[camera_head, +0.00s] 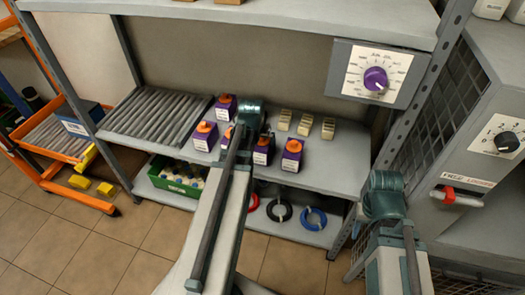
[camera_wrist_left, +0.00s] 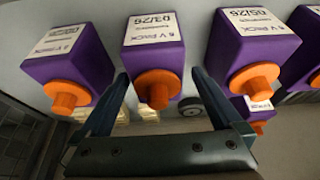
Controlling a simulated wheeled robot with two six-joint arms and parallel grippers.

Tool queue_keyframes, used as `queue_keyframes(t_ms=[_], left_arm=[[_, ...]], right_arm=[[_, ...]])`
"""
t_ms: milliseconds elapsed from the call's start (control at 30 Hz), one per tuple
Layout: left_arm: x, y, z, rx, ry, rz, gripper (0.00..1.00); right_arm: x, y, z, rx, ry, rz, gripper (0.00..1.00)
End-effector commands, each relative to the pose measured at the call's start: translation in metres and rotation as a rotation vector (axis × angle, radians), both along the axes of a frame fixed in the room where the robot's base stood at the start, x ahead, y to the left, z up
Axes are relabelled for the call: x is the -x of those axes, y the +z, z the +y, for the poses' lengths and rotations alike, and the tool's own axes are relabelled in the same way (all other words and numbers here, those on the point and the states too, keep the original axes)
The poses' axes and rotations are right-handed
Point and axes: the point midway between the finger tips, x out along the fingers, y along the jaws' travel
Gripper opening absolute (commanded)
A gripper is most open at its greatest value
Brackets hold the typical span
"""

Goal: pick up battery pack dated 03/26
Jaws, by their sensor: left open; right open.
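The battery pack dated 03/26 (camera_wrist_left: 155,45) is a purple block with a white label and an orange cap. It is in the middle of the left wrist view, where everything appears upside down. In the head view it seems to be the pack (camera_head: 263,151) just right of my left arm on the shelf. My left gripper (camera_wrist_left: 158,85) is open, its two fingers on either side of the pack's orange cap; contact cannot be told. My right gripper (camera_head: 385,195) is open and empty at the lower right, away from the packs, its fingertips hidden.
Close neighbours are a pack with a 05/26 label (camera_wrist_left: 250,40) and another purple pack (camera_wrist_left: 70,55). More packs (camera_head: 205,137) stand to the left on the shelf (camera_head: 335,160). Cream blocks (camera_head: 304,125) stand behind. A dial box (camera_head: 375,75) hangs above right.

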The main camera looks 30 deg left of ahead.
Motion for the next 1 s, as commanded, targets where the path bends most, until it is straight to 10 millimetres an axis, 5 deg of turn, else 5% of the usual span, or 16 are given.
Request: queue_keyframes(t_ms=[367,667,1000], left_arm=[[-0.019,-0.044,0.001,0.0,-0.001,0.0,1.0],[-0.021,-0.045,0.001,0.0,0.0,0.0,1.0],[-0.021,-0.045,0.001,0.0,0.0,0.0,0.42]], right_arm=[[0.0,-0.044,0.0,0.0,0.0,0.0,0.5],[0.0,-0.045,0.0,0.0,0.0,0.0,0.5],[0.0,-0.045,0.0,0.0,0.0,0.0,0.5]])
